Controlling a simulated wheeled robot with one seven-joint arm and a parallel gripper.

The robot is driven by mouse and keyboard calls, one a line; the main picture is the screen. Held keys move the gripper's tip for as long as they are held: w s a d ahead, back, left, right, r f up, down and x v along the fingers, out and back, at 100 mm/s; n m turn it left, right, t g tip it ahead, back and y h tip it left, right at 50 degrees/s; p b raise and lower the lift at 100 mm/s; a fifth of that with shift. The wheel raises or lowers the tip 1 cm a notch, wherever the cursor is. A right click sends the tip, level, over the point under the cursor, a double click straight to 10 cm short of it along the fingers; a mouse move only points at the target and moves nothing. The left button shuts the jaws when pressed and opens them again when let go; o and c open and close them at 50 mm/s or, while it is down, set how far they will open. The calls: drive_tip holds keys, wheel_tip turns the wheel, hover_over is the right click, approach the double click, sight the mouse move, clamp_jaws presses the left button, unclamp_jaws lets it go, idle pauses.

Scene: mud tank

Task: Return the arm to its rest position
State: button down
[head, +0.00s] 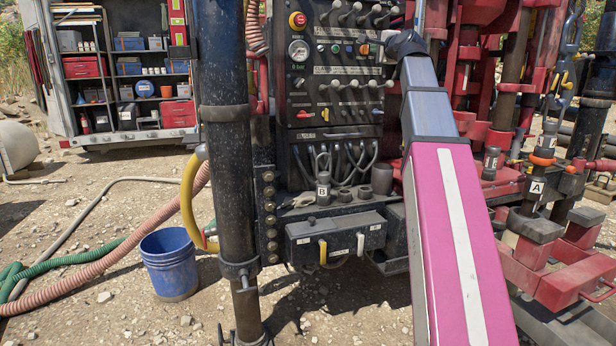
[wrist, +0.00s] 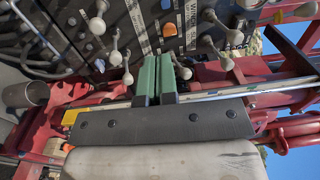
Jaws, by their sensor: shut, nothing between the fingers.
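My arm, pink with a white stripe and grey further up, reaches up across the right half of the head view. Its dark end is in front of the control panel (head: 333,90) at the panel's upper right. My gripper shows in the wrist view, its two green fingers (wrist: 165,62) side by side, shut and empty. They point at the panel face, below an orange knob (wrist: 169,29) and among grey ball-ended levers (wrist: 126,78). I cannot tell whether the fingertips touch anything. In the head view the fingers are not clear to see.
A black post (head: 228,150) stands left of the panel. Red rig parts (head: 480,80) crowd close on the right.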

drive_tip(key=s+a+f+n+g+h, duration=0.1)
drive_tip(key=a+f+n+g, duration=0.2)
drive_tip(key=f, duration=2)
drive_tip(key=s+f+n+g+h, duration=0.1)
drive_tip(key=f+n+g, duration=0.35)
drive_tip(key=f, duration=1.75)
drive_tip(key=s+f+n+g+h, duration=0.1)
drive_tip(key=s+f+n+g, duration=0.1)
drive_tip(key=s+f, duration=0.6)
drive_tip(key=s+f+n+g+h, duration=0.1)
drive_tip(key=s+f+g, duration=0.3)
drive_tip(key=s+f, duration=0.4)
drive_tip(key=s+f+n+g+h, duration=0.1)
drive_tip(key=s+f+n+g, duration=0.3)
drive_tip(key=f, duration=1.4)
drive_tip(key=s, duration=0.4)
drive_tip(key=shift+s+a+f+h, duration=0.25)
drive_tip(key=shift+f+h, duration=0.05)
